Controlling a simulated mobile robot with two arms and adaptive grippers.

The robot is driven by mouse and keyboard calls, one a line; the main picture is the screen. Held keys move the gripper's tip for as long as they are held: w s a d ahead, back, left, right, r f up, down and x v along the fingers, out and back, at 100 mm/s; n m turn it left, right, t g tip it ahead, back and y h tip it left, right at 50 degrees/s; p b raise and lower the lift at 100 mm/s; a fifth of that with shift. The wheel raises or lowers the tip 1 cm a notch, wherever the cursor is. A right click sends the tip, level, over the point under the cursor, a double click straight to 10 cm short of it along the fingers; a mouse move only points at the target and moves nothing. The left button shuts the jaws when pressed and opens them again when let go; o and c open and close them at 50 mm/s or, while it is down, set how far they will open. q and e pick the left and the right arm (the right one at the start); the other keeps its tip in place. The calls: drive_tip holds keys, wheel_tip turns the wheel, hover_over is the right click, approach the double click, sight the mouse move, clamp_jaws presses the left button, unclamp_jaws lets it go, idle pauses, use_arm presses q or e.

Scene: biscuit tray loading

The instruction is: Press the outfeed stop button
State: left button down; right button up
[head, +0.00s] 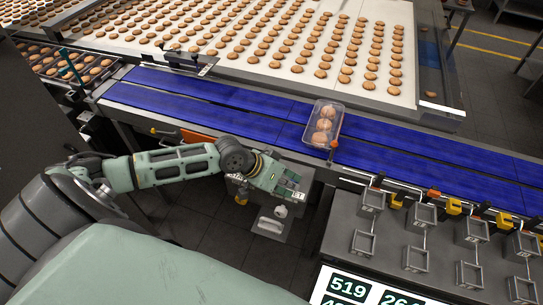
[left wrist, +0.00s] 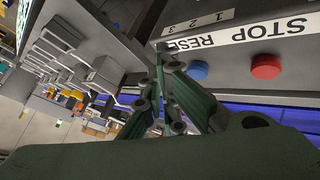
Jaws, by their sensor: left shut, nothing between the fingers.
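The red button (left wrist: 265,66) sits under the word STOP on a grey panel (left wrist: 300,100) in the left wrist view. A blue button (left wrist: 198,69) sits beside it under the partly covered word RESET. My left gripper (left wrist: 163,52) is shut and empty. Its fingertips overlap the label strip to the left of the blue button in that picture; I cannot tell whether they touch the panel. In the head view my left gripper (head: 292,192) is over a grey box beside the conveyor, and it hides the buttons there. My right gripper is not in view.
A clear tray of biscuits (head: 336,116) stands on the blue conveyor (head: 230,119), just beyond my left gripper. Rows of biscuits lie on a pale belt (head: 407,55) behind it. A grey bench (head: 395,250) with several metal holders is at the right.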

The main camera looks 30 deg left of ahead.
use_arm(q)
drive_tip(key=w+a+r+n+t, duration=0.1)
drive_tip(key=w+a+r+n, duration=0.2)
drive_tip(key=a+r, duration=0.6)
drive_tip(key=shift+w+a+n+t+y+p, duration=0.3)
drive_tip(key=shift+w+a+n+t, duration=0.1)
drive_tip(key=shift+w+a, duration=0.75)
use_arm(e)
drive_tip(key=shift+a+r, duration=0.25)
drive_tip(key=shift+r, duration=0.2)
use_arm(q)
drive_tip(key=shift+f, duration=0.1)
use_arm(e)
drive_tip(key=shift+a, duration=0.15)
use_arm(q)
wheel_tip(320, 180, down, 7)
drive_tip(key=b, duration=0.7)
drive_tip(key=shift+f, duration=0.2)
drive_tip(key=shift+f+b, duration=0.4)
drive_tip(key=shift+f, duration=0.25)
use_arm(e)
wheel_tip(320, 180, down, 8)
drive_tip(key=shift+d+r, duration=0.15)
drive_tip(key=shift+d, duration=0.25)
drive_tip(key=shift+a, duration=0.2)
